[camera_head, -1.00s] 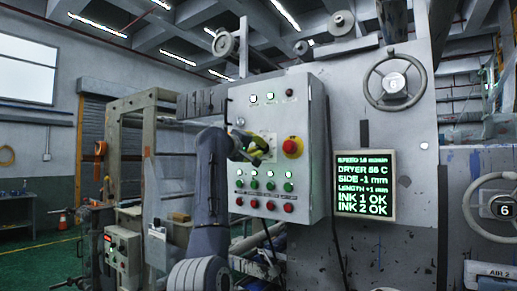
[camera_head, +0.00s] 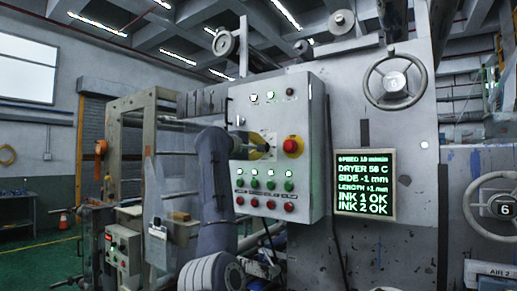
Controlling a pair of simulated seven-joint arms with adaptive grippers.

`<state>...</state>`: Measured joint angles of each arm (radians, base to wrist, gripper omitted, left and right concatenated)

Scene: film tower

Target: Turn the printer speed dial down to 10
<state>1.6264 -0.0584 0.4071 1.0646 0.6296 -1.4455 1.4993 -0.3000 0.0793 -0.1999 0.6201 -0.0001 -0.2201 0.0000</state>
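The grey control panel (camera_head: 311,130) stands in the middle of the view. A pale scale plate (camera_head: 271,136) shows on its face, left of a red knob on a yellow base (camera_head: 292,146). My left gripper (camera_head: 262,147) is at this plate and covers the spot where the speed dial would be. The dial itself is hidden, and I cannot tell whether the fingers are closed on it. The screen (camera_head: 365,184) right of the panel has a speed line on top that seems to read 10 m/min, in small print. My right gripper is out of view.
Green and red buttons (camera_head: 265,196) sit in rows below my gripper. Lit lamps (camera_head: 262,97) are above it. A handwheel (camera_head: 395,82) is at upper right and another (camera_head: 497,208) at the right edge. A grey machine frame (camera_head: 150,165) stands left of my arm.

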